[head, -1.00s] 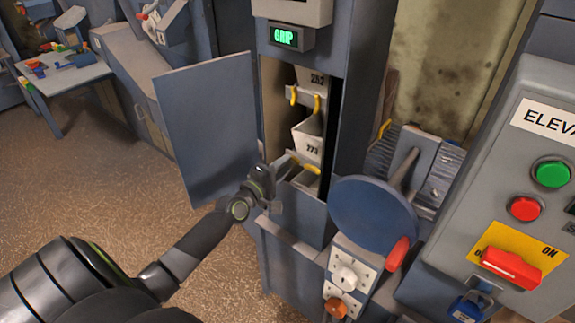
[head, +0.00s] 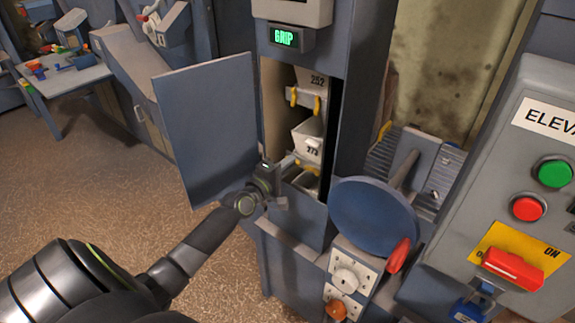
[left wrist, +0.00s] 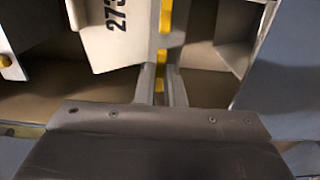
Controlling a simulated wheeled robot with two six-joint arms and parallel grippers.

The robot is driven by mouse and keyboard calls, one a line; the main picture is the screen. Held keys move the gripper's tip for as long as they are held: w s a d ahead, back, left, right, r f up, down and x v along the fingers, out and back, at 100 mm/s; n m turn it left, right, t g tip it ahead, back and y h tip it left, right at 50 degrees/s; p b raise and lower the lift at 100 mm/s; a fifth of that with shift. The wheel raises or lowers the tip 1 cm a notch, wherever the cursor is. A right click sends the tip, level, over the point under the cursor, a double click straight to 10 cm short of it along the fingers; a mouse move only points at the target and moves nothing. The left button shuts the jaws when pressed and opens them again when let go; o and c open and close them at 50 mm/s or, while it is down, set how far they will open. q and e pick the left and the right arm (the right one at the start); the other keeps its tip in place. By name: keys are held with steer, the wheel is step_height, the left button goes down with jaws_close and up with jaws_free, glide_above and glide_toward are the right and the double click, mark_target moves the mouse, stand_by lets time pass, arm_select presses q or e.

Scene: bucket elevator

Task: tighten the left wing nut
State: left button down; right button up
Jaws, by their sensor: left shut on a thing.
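In the head view my left gripper (head: 286,163) reaches into the open door of the blue elevator casing, just below the white bucket marked 273 (head: 308,141). In the left wrist view its two fingers (left wrist: 161,88) are close together, shut on a small yellow piece (left wrist: 160,84) that looks like a wing nut. The bucket's numbered face (left wrist: 112,30) is just left of it, with a yellow strip above the fingertips. Another yellow piece (left wrist: 5,60) shows at the far left edge. The grip itself is hidden in the head view. My right gripper is out of view.
The open door panel (head: 207,128) stands left of my forearm. A blue handwheel (head: 373,217) with a red handle (head: 398,255) is right of the opening. A control box (head: 515,200) with green and red buttons fills the right. Bucket 252 (head: 309,82) hangs above.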

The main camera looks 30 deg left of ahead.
arm_select(q)
steer(key=shift+m, duration=0.3)
steer(key=shift+m+b, duration=3.45)
steer(key=shift+m, duration=5.15)
steer(key=c, duration=1.5)
jaws_free()
